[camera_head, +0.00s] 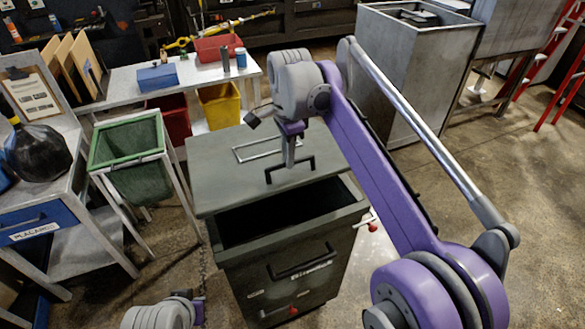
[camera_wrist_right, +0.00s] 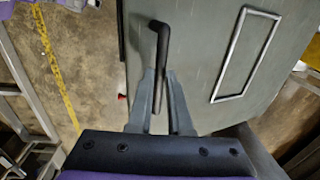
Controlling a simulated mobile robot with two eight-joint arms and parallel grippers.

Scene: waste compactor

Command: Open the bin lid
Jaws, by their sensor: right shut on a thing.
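The grey-green bin (camera_head: 252,275) stands in the middle of the head view. Its flat lid (camera_head: 225,178) covers the back part, and a dark opening shows at the front; I cannot tell whether the lid is slid back or tilted. The lid bears a black bar handle (camera_head: 272,178), also seen in the right wrist view (camera_wrist_right: 162,40). My right gripper (camera_head: 290,163) is shut on this handle, with a finger on each side (camera_wrist_right: 158,80). My left gripper (camera_head: 198,308) is low at the left, mostly hidden behind its own wrist; its fingers are unclear.
A green bin (camera_head: 125,140) in a frame stands close on the left. A tall metal box (camera_head: 415,70) stands at the back right. Floor is free on the right.

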